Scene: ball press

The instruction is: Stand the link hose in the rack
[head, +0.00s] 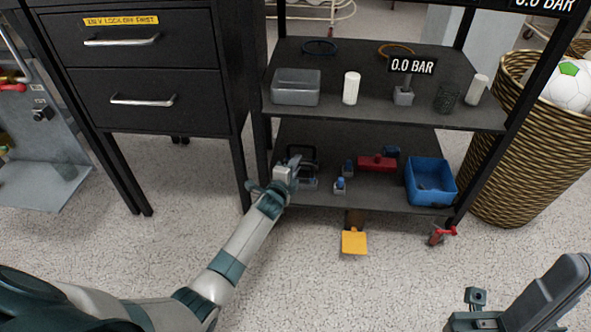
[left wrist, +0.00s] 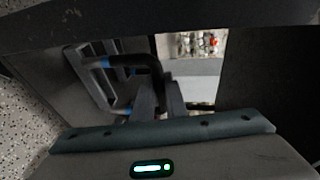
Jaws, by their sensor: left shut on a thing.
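The black link hose (left wrist: 135,60) shows in the left wrist view as a bent tube with blue bands at its ends. My left gripper (left wrist: 163,95) is shut on the hose near its bend. In the head view the hose (head: 303,149) is a small dark arch just beyond my left gripper (head: 290,170), at the lower shelf's left end. A grey slotted frame, seemingly the rack (left wrist: 88,75), lies behind the hose in the wrist view. I cannot tell whether the hose touches it. My right gripper (head: 475,308) is partly in view at the bottom right, apart from everything.
The lower shelf (head: 400,200) holds small blue-topped fittings (head: 340,186), a red part (head: 377,162) and a blue bin (head: 431,182). The upper shelf is close above. A yellow pedal (head: 354,242) sticks out in front. A black drawer cabinet (head: 150,95) stands left.

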